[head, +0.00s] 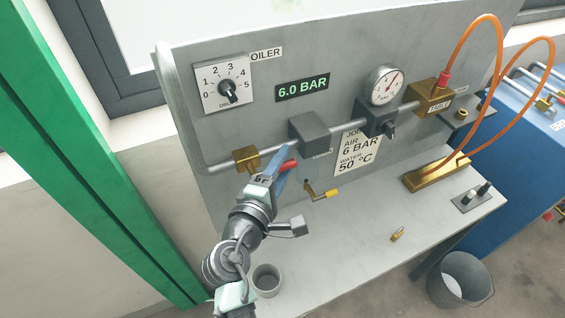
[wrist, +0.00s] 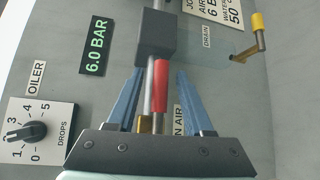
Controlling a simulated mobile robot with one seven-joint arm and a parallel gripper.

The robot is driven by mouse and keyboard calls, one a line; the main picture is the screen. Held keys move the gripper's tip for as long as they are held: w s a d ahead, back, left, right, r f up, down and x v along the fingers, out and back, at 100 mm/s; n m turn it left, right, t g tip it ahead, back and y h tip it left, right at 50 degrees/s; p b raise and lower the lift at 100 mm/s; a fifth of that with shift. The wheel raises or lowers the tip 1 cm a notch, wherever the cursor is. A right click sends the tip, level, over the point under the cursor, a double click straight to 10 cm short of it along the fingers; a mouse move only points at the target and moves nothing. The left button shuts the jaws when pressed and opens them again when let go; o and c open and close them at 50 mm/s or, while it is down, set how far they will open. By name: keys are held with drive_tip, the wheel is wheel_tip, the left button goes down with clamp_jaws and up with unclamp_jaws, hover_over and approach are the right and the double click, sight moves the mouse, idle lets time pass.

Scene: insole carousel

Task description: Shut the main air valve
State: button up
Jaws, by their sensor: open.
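The main air valve is a brass body (head: 246,158) on the grey pipe at the left of the panel. Its red lever (wrist: 160,90) lies in line with the pipe; its end also shows in the head view (head: 290,165). My gripper (wrist: 160,76) is open, with one blue finger on each side of the red lever. I cannot tell whether either finger touches it. In the head view my gripper (head: 281,172) hides most of the lever. In the wrist view it covers most of the brass body and part of the "MAIN AIR" label (wrist: 178,122). The display (head: 302,87) reads 6.0 BAR.
A grey box (head: 309,132) sits on the pipe just right of the lever. A yellow-tipped drain lever (head: 330,194) juts out below. The oiler dial (head: 224,84) is above left, the pressure gauge (head: 385,85) to the right. A cup (head: 266,280) stands on the bench.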

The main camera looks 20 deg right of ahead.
clamp_jaws()
idle(1.4)
